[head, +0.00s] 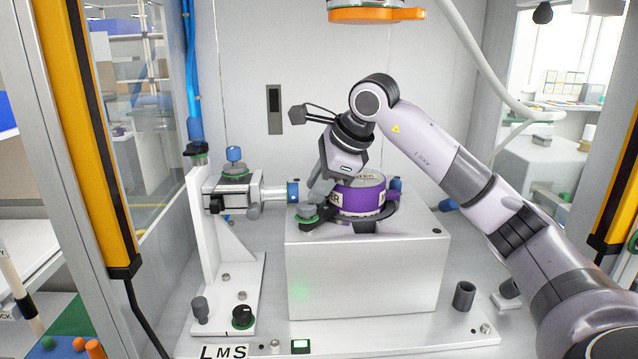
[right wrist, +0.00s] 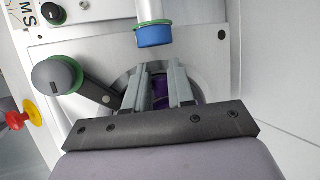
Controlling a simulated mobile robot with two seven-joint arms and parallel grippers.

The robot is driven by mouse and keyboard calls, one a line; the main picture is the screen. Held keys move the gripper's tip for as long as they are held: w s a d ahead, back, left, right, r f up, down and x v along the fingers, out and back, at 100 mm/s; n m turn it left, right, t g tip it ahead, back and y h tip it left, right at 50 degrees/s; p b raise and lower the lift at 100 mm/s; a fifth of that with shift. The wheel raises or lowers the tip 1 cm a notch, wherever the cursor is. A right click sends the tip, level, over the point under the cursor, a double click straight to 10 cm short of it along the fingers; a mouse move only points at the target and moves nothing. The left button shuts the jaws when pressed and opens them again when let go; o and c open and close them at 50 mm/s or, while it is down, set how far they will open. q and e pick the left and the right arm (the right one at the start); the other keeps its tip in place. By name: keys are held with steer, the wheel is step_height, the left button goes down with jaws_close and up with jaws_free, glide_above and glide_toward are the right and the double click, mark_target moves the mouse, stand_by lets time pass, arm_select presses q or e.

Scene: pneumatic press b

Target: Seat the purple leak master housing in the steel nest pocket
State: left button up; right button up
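The purple housing (head: 361,199) is a short upright cylinder with white lettered bands. It stands at the nest pocket, on or just above a dark ring (head: 384,216) on top of the steel block (head: 365,270). My right gripper (head: 322,190) reaches down at the housing's left side. In the right wrist view, its two fingers (right wrist: 159,82) are apart, with part of the purple housing (right wrist: 160,90) showing between them. Whether they press on it is hidden, and so is the housing's bottom edge. My left gripper is in neither view.
A grey-knobbed clamp with a dark lever (right wrist: 57,76) sits left of the fingers. A horizontal cylinder with a blue tip (head: 292,192) points at the housing from a white bracket (head: 206,240). An orange-rimmed press head (head: 375,14) hangs above. A dark cup (head: 464,295) stands at right.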

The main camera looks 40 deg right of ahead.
steer(key=o, duration=0.4)
